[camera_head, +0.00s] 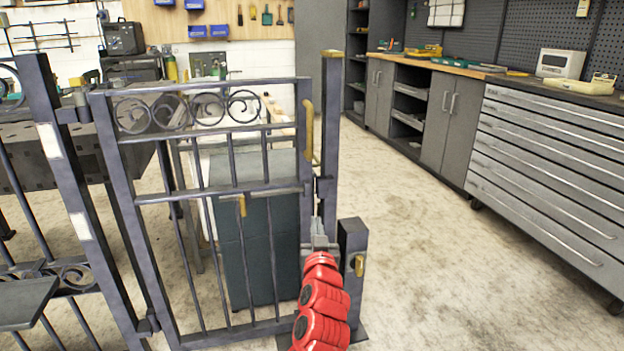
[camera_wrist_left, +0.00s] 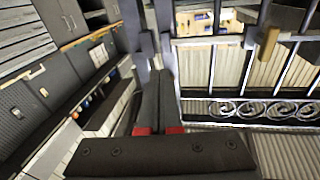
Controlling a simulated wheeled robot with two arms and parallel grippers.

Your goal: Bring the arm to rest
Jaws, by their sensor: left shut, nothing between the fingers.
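My left arm, red, comes up from the bottom of the head view, and its gripper (camera_head: 319,232) is at the latch side of the grey metal scroll gate (camera_head: 220,190), in front of the gate post (camera_head: 330,140). In the left wrist view the left gripper's fingers (camera_wrist_left: 160,90) are together with nothing between them. A brass handle (camera_head: 308,130) is on the gate's latch-side edge. A short post (camera_head: 352,265) with a brass piece stands just right of the gripper. Whether the fingers touch the gate or post I cannot tell. My right gripper is not seen.
A fence section (camera_head: 65,165) with a grey plate stands at the left. Behind the gate is a dark cabinet (camera_head: 255,250). Grey drawers (camera_head: 540,175) and a workbench line the right wall. The concrete floor (camera_head: 430,260) between post and drawers is clear.

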